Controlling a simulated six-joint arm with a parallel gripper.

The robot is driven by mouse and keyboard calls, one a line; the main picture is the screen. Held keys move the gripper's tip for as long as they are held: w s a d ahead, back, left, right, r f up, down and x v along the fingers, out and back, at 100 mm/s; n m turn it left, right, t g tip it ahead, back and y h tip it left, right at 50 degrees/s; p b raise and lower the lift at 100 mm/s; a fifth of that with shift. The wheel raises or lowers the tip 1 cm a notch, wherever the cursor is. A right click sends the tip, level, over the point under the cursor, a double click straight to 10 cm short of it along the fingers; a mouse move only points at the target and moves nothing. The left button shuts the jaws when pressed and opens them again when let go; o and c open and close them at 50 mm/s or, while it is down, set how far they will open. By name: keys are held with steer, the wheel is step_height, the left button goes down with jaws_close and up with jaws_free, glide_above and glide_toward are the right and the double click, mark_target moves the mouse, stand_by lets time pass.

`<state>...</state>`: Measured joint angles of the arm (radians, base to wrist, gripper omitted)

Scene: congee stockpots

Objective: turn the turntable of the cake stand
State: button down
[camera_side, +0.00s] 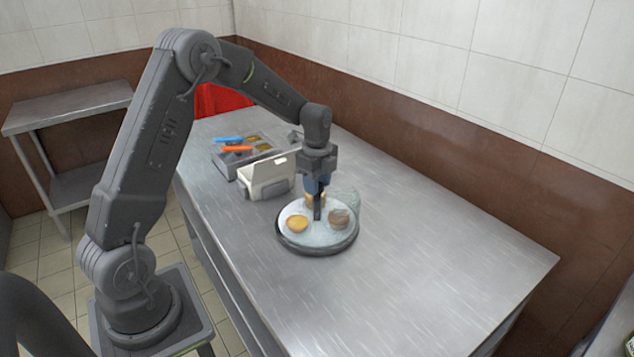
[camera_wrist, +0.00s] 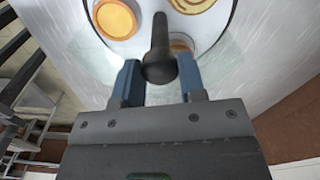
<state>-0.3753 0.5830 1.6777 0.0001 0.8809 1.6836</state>
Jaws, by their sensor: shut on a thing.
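The cake stand (camera_side: 317,243) is on the steel table, with a round pale turntable top and a dark rim. A yellow round pastry (camera_side: 297,223) and a brown one (camera_side: 339,218) lie on it; another is partly hidden behind my gripper. A clear glass-like cover (camera_side: 346,196) shows at its back right. My gripper (camera_side: 317,190) points down over the stand. In the wrist view, its blue fingers (camera_wrist: 158,82) are shut on a dark upright knob (camera_wrist: 158,50). The knob's lower end is hard to make out.
A white box (camera_side: 267,176) stands behind and left of the stand. Beyond it is a grey tray (camera_side: 224,163) holding blue- and orange-handled tools. The table (camera_side: 430,260) is clear to the right and front. A tiled wall runs along the table's far right side.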

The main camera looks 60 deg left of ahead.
stand_by(0.3)
steer(key=c, duration=0.7)
jaws_free()
step_height(320, 180, up, 14)
